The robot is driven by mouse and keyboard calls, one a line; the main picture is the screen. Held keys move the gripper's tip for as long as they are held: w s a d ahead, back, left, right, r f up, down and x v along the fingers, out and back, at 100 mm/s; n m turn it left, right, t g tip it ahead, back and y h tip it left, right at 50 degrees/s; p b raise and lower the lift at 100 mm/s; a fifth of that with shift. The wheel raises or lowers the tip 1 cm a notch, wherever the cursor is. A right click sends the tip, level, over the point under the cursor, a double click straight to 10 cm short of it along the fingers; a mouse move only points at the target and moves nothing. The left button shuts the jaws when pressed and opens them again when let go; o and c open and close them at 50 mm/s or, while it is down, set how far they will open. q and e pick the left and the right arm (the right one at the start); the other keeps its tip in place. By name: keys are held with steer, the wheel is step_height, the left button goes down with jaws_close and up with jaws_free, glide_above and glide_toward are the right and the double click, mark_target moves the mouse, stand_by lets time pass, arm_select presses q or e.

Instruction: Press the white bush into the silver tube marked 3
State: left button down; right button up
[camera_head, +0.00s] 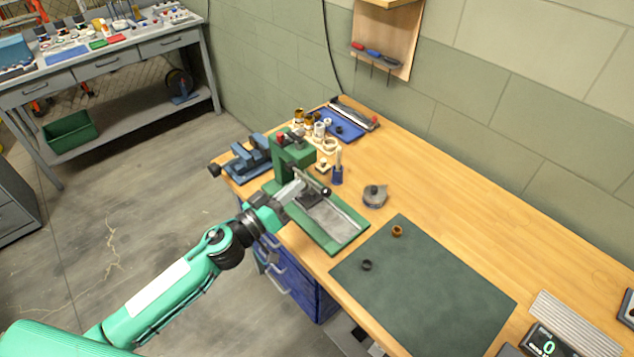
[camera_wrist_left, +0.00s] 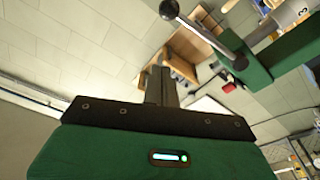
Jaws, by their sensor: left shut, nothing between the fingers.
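A green arbor press (camera_head: 293,157) stands on the bench. Its lever ends in a dark ball knob (camera_head: 326,191), and the knob (camera_wrist_left: 168,9) also shows in the left wrist view. My left gripper (camera_head: 298,188) is shut and empty, beside the press and close to the lever; its fingers (camera_wrist_left: 160,84) are together in the wrist view. A silver piece marked 3 (camera_wrist_left: 303,11) shows at the top right of the wrist view, partly cut off. Small white and brown cylinders (camera_head: 319,129) stand behind the press; I cannot tell which is the white bush. My right gripper is out of view.
A blue vise (camera_head: 250,158) is left of the press. A grey rounded tool (camera_head: 375,196) lies to its right. A dark green mat (camera_head: 430,300) holds a black ring (camera_head: 366,265) and a brown ring (camera_head: 397,231). The bench's right middle is clear.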

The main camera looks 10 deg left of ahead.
arm_select(q)
steer(key=r+p, duration=0.1)
steer(key=p, duration=0.1)
glide_above(308, 179)
steer(key=s+d, duration=0.2)
steer(key=s, duration=0.1)
steer(key=f, duration=0.1)
steer(key=s+f+b, duration=0.1)
steer(key=d+f, duration=0.1)
steer(key=shift+s+d+f, duration=0.1)
steer(key=shift+s+f, duration=0.15)
steer(key=shift+f, duration=0.05)
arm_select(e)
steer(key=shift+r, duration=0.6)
